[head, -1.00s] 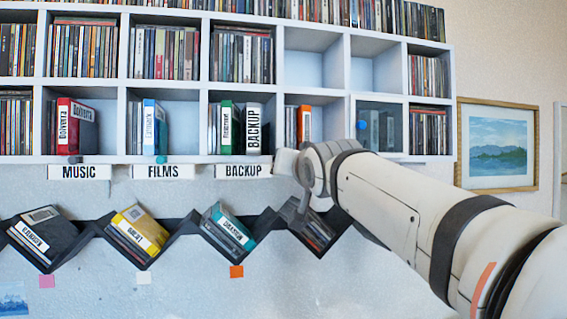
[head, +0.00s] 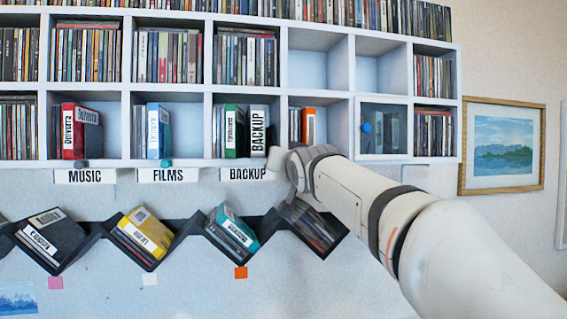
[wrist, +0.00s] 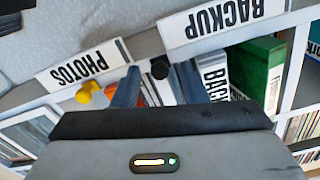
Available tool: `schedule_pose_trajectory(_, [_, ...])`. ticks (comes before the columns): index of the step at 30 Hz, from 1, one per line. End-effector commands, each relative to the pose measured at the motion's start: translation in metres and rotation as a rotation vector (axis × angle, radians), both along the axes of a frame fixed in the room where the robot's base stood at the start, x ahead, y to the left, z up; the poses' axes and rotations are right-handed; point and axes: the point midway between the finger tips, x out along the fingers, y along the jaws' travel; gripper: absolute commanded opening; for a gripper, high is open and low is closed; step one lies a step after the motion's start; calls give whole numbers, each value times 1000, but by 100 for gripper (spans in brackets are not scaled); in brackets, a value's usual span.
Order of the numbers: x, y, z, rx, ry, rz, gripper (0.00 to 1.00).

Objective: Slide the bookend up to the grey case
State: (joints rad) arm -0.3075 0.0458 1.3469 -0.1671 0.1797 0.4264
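The grey case (head: 258,131), labelled BACKUP, stands at the right of the green case in the lower shelf's BACKUP compartment. In the wrist view the grey case (wrist: 214,79) shows just right of my gripper's right finger. The bookend's black knob (wrist: 159,68) lies between my fingertips; the rest of the bookend is mostly hidden. My gripper (wrist: 158,72) is open, with one finger on each side of the knob and visible space around it. In the head view my wrist covers this spot at the shelf's front edge.
The green case (wrist: 256,70) stands beyond the grey one. A yellow knob (wrist: 88,91) sticks out left of my fingers, by the PHOTOS label (wrist: 83,66). An orange case (head: 307,125) stands in the neighbouring compartment. A zigzag rack (head: 184,232) hangs below.

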Motion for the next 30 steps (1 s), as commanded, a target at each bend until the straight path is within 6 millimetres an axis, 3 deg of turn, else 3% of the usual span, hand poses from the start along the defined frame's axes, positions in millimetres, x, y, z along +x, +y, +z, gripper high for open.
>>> schedule_pose_trajectory(14, [0, 1, 0, 0, 1, 1, 0])
schedule_pose_trajectory(30, [0, 6, -6, -3, 1, -6, 0])
